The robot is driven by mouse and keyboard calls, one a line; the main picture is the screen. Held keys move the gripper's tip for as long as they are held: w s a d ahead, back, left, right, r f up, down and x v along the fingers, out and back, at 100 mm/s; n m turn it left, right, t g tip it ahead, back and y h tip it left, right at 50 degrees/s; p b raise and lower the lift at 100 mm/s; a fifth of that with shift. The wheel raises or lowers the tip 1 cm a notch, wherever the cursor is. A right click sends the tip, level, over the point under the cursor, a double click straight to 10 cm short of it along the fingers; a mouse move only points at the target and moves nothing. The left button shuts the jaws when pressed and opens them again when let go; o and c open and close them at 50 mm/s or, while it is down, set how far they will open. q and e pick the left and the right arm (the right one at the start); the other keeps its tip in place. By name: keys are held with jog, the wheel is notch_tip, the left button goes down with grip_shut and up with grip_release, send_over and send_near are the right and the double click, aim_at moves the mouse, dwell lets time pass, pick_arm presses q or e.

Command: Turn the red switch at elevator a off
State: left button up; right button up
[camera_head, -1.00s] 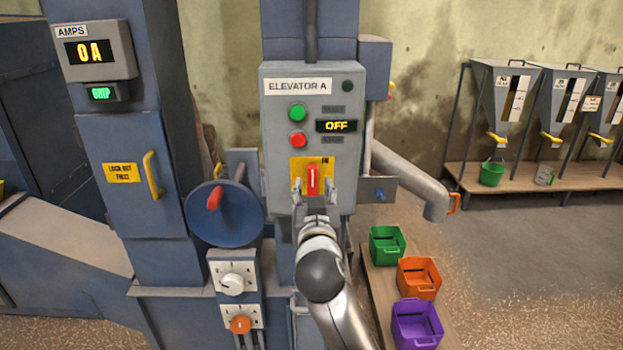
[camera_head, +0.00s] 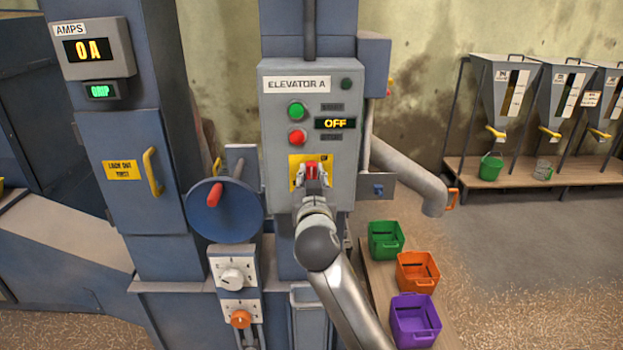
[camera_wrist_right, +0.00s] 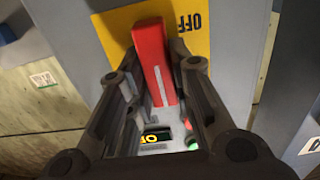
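The red switch (camera_head: 311,172) sits on a yellow plate (camera_head: 294,160) low on the grey Elevator A box (camera_head: 335,185). My right gripper (camera_head: 312,180) is at the switch, one finger on each side, and hides its lower part. In the right wrist view the red handle (camera_wrist_right: 155,62), with a white line, stands between my two fingers (camera_wrist_right: 155,75). The gaps are small, and I cannot tell whether both fingers touch it. The plate carries the word OFF (camera_wrist_right: 190,22) beside the handle. My left gripper is not in view.
Above the switch are a green button (camera_head: 297,110), a red button (camera_head: 297,137) and a display (camera_head: 335,123) reading OFF. A blue disc (camera_head: 225,215) with a red handle is at left. Green (camera_head: 385,240), orange (camera_head: 417,272) and purple (camera_head: 415,320) bins stand lower right.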

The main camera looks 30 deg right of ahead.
grip_shut()
jog(key=n+p, duration=0.2)
jog(key=n, duration=0.1)
jog(key=shift+a+r+p, duration=0.1)
jog(key=shift+r+p, duration=0.05)
jog(key=shift+p, duration=0.2)
jog(key=n+p, duration=0.3)
jog(key=n, duration=0.2)
jog(key=shift+w+a+n, duration=0.1)
jog(key=shift+a+n, duration=0.05)
jog(key=shift+n, duration=0.25)
jog(key=shift+a+f+n+p, duration=0.1)
jog(key=shift+f+n+p, duration=0.15)
jog(key=shift+n+p, duration=1.65)
jog(key=shift+f+n+p, duration=0.2)
jog(key=shift+n+p, duration=0.85)
jog(key=shift+n, duration=1.55)
